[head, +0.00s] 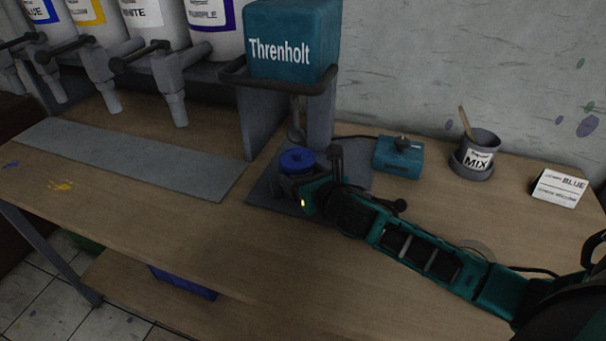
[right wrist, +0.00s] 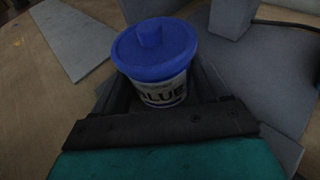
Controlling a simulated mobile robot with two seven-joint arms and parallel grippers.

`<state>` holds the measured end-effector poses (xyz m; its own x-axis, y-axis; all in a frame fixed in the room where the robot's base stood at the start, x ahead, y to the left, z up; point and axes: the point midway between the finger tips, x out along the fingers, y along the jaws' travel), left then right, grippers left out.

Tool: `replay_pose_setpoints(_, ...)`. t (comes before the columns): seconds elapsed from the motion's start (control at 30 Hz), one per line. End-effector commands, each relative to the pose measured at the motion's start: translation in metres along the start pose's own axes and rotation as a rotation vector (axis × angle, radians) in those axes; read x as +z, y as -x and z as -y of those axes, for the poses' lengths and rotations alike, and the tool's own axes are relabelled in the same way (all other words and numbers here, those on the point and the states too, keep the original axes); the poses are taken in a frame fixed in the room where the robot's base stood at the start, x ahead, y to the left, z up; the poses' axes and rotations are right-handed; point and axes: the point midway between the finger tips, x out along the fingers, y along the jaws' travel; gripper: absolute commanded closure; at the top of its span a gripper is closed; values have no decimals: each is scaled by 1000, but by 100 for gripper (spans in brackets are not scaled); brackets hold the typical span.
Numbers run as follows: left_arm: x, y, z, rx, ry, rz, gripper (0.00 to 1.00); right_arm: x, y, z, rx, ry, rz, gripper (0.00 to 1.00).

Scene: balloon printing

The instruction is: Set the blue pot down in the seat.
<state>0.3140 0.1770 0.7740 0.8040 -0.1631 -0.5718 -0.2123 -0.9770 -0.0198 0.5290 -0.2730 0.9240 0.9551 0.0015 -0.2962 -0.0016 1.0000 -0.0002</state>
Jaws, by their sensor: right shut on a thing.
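The blue pot (head: 297,161) has a blue lid and a white label reading BLUE. In the right wrist view the blue pot (right wrist: 158,62) stands upright between the fingers. My right gripper (head: 295,178) is shut on it, at the front of the Threnholt machine (head: 292,45), over or on its grey base plate (head: 262,188). The pot's underside and the seat under it are hidden by the gripper, so I cannot tell whether the pot touches down. My left gripper is not in view.
A teal box with a black knob (head: 399,157), a MIX cup (head: 480,150) and a BLUE card (head: 558,188) stand to the right. Paint dispensers (head: 165,75) hang at the upper left above a grey strip (head: 130,155).

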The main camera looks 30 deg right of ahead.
Motion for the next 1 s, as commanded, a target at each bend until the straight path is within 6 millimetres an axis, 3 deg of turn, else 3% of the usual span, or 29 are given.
replay_pose_setpoints(0.2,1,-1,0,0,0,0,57,-3,-1,0,1,0,1,69)
replay_pose_setpoints(0.23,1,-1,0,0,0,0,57,-5,-1,0,0,0,-2,23)
replay_pose_setpoints(0.47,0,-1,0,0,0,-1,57,-6,-1,-1,2,0,-5,1)
replay_pose_setpoints(0.73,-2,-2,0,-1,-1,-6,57,-6,0,-3,6,-1,-7,0)
replay_pose_setpoints(0.87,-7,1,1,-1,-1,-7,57,6,4,-4,8,-4,-5,0)
replay_pose_setpoints(1.0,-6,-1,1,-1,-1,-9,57,4,25,-3,7,0,-6,0)
